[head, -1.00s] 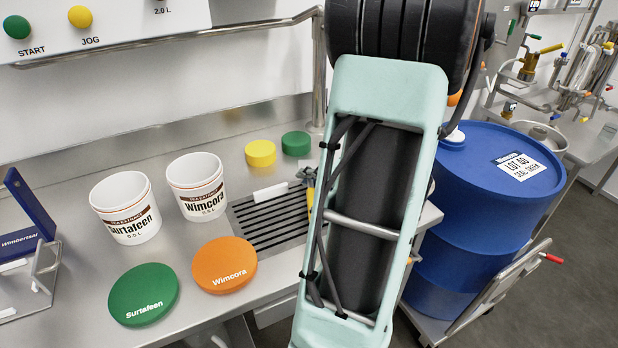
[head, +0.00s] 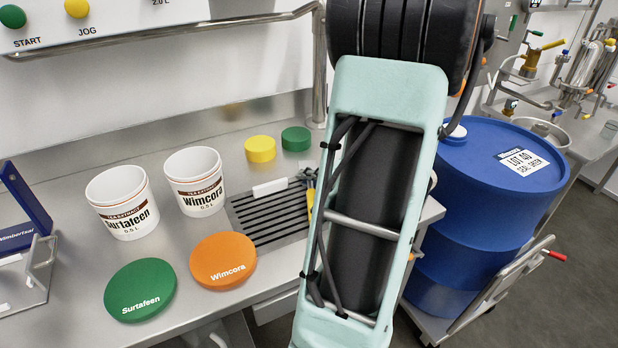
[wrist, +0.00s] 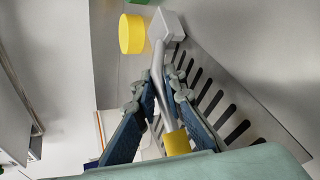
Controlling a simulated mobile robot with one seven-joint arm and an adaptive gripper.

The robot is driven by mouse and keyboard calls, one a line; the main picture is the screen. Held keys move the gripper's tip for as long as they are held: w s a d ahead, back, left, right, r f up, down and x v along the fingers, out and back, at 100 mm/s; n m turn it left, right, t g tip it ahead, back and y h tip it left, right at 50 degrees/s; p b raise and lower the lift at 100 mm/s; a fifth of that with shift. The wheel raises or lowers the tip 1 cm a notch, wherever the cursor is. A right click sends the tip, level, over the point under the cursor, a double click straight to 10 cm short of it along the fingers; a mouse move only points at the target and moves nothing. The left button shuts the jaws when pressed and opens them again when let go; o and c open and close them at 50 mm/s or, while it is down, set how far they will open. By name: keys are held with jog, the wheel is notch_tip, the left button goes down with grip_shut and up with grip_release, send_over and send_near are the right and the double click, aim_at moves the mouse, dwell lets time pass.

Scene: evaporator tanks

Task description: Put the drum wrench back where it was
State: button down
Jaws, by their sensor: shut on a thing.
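The drum wrench has a grey metal head (wrist: 166,26), a thin shaft and a yellow grip (wrist: 177,143). My gripper (wrist: 165,82) is shut on its shaft in the wrist view, with the head pointing away past the fingertips. The wrench is over or beside the slotted drain grate (wrist: 215,100); I cannot tell whether it touches the counter. In the head view my arm hides most of the gripper and wrench; only a small yellow part of the wrench (head: 310,193) shows beside the grate (head: 262,222).
Yellow (head: 260,149) and green (head: 296,139) caps stand behind. Surtafeen (head: 122,203) and Wimcora (head: 195,180) tubs and green (head: 140,290) and orange (head: 223,260) lids are left. A blue drum (head: 490,190) stands right.

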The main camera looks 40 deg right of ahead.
jog(key=shift+f, duration=0.3)
jog(key=c, duration=1.9)
grip_release()
jog(key=v, duration=1.2)
jog(key=shift+w, duration=0.1)
